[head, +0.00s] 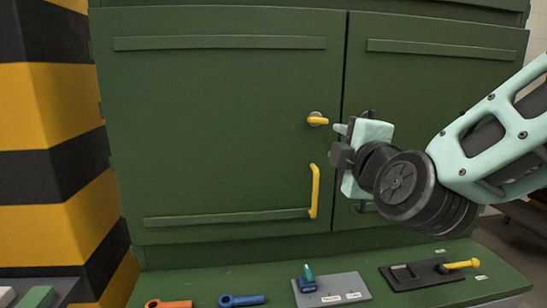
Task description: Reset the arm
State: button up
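My arm (490,140) reaches in from the right edge, mint green and black. My gripper (342,146) is at its end, in front of the green cabinet (220,130) near the seam between its two doors. It is just right of a small yellow latch (318,121) and above right of a yellow vertical handle (314,190). I see no object held in it. The view angle does not show whether its fingers are apart or shut. Whether it touches the cabinet cannot be told.
A green ledge (200,281) below carries an orange tool (166,304), a blue tool (240,300), a grey plate (345,290) with a teal lever and a black plate (405,277) with a yellow lever. A black and yellow striped pillar (50,105) stands left.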

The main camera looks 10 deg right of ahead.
jog(key=s+a+f+m+g+y, duration=0.3)
jog(key=s+a+f+g+y, duration=0.2)
jog(key=s+a+f+g, duration=0.65)
jog(key=s+d+f+m+g+h, duration=0.4)
jog(key=s+f, duration=0.5)
jog(key=s, duration=0.4)
jog(key=d+m+g, duration=0.1)
jog(key=d+g, duration=0.1)
jog(key=d, duration=0.1)
jog(key=shift+m+h, duration=0.4)
jog(key=shift+w, duration=0.1)
jog(key=shift+c, duration=0.5)
